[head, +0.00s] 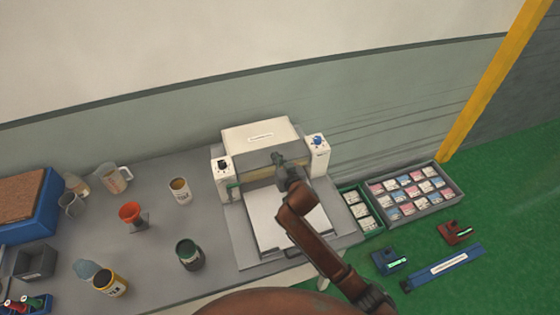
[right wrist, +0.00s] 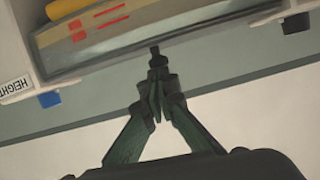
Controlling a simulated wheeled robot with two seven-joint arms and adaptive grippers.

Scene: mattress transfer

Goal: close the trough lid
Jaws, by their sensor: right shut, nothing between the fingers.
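A white machine (head: 225,183) stands on the grey bench, with a labelled white panel (head: 260,136) tilted up at its back. I cannot tell for sure whether this panel is the trough lid. Between the two white end posts runs the trough area (head: 252,174). In the right wrist view it shows a grey, glassy strip (right wrist: 200,45) with red marks and a yellow bar (right wrist: 75,7). My right gripper (head: 277,158) is over the machine's middle, just in front of the tilted panel. Its fingertips (right wrist: 156,52) are together and empty, by the strip's edge; contact is unclear. My left gripper is not in view.
A flat white plate (head: 265,228) lies in front of the trough, under my right arm. Cups, a red funnel (head: 130,212) and a dark green can (head: 188,253) stand to the left. A grey tray (head: 447,203) of small packs is at right. The wall is close behind.

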